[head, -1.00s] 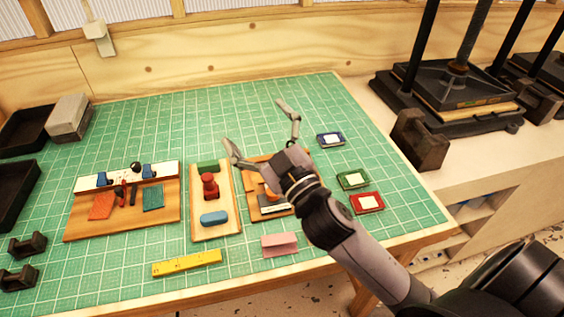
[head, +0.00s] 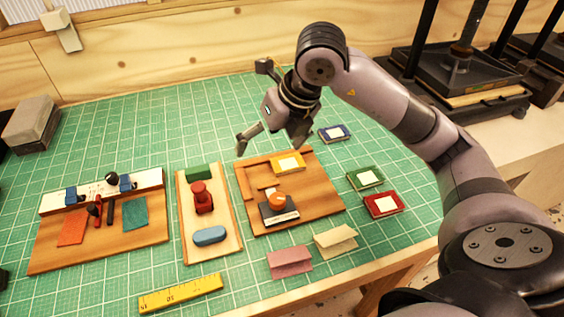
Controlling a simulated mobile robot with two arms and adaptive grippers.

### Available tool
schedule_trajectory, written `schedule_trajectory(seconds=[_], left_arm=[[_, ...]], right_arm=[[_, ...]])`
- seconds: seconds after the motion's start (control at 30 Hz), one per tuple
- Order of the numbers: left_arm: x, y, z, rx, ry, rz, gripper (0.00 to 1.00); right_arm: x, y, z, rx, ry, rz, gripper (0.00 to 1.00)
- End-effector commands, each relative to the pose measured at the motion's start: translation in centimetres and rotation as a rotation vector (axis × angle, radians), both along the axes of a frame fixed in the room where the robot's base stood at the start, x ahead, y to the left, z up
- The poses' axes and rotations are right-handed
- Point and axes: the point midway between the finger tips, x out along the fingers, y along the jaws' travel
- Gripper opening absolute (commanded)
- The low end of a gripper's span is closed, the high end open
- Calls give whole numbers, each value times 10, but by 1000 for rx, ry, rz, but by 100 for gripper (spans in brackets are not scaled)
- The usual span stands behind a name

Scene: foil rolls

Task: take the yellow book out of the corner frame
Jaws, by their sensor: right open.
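The yellow book (head: 288,165) is small with a pale label. It lies on a brown wooden board near its back edge, beside the raised wooden strips of the corner frame (head: 247,183). Whether it touches the strips I cannot tell. My right gripper (head: 271,143) is open and empty, fingers pointing down, just behind and above the board's back edge in this view. One finger is left of the book, the other near its top right. My left gripper is out of view.
On the board, a dark block with an orange knob (head: 277,207) stands in front of the book. Blue (head: 334,133), green (head: 365,178) and red (head: 383,205) books lie to the right. A tray with a red stamp (head: 202,198) stands left. Folded cards (head: 290,262) lie in front.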

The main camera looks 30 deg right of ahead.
Motion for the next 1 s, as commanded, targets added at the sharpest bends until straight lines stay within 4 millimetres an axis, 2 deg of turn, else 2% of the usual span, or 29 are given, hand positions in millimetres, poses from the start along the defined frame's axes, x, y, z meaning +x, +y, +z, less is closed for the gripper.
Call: schedule_trajectory(seconds=[0.03,0.1,0.23,0.43,0.8,1.0], left_arm=[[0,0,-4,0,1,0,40],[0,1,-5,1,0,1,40],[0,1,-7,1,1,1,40],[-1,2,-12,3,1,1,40],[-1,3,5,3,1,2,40],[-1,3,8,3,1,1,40]], right_arm=[[2,-22,3,-70,-6,-62,93],[2,-45,9,-140,-5,-132,93],[2,-67,12,-204,-2,-203,93],[9,-71,-14,-212,6,-212,93],[37,-79,-80,-212,4,-210,93],[45,-80,-97,-212,-1,-209,93]])
